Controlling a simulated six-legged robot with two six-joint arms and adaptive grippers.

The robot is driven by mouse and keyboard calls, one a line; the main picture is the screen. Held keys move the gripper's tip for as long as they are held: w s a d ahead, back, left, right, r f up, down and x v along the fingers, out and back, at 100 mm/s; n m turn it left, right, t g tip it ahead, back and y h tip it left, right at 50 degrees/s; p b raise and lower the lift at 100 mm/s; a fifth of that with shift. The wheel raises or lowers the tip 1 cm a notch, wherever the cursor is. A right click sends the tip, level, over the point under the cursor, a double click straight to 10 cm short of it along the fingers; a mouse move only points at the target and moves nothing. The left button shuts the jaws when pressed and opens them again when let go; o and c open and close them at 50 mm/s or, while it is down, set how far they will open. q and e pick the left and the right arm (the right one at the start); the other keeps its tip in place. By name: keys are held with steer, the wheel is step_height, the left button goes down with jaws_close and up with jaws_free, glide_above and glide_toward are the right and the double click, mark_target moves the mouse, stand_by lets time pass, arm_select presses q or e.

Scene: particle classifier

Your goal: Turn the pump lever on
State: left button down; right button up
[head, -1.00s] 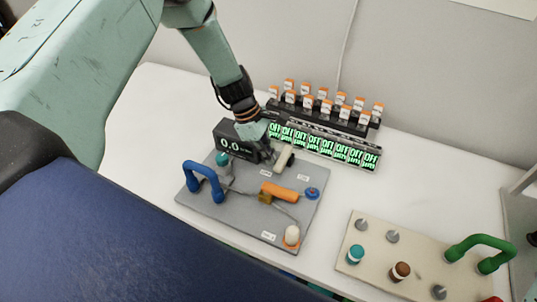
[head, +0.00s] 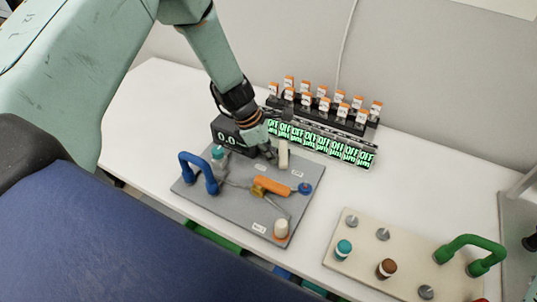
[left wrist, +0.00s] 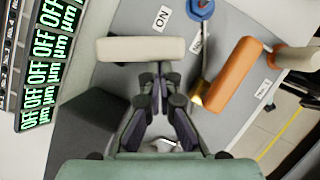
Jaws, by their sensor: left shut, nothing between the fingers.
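The grey pump board (head: 215,192) lies on the white table. A cream lever (head: 284,153) stands out at its back edge and also shows crosswise in the left wrist view (left wrist: 140,49). A label reading "ON" (left wrist: 162,17) lies just beyond the lever in the wrist view. My left gripper (head: 268,155) is shut and empty, and its fingertips (left wrist: 158,68) are right at the lever's near side. I cannot tell if they touch it. My right gripper is not in view.
A row of green "OFF" displays (head: 320,143) stands behind. A second board (head: 362,262) with a green handle (head: 470,252) lies at right.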

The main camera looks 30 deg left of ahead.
mark_target(287, 161)
arm_select(q)
steer(key=shift+s+d+f+n+t+b, duration=0.15)
steer(key=shift+d+n+t+b, duration=0.15)
steer(key=shift+d+n+b, duration=0.55)
steer(key=n+b, duration=0.1)
steer(key=d+n+y+b, duration=0.1)
steer(key=n+t+b, duration=0.1)
steer(key=n, duration=0.1)
steer(key=shift+w+d+y, duration=0.25)
steer(key=shift+w+y, duration=0.05)
steer(key=shift+w, duration=0.05)
steer(key=shift+w+d+n+y+b, duration=0.3)
steer(key=shift+d+n+b, duration=0.3)
steer(key=shift+n, duration=0.25)
steer(key=shift+w+d+r+n+t+y, duration=0.1)
steer(key=shift+w+d+n+t+y, duration=0.1)
steer(key=shift+n, duration=0.4)
steer(key=shift+w+d+r+n+t+y, duration=0.1)
steer(key=shift+d+n+y, duration=0.1)
steer(key=shift+n, duration=0.4)
steer(key=shift+w+d, duration=0.5)
steer(key=shift+w, duration=0.25)
steer(key=shift+d, duration=0.15)
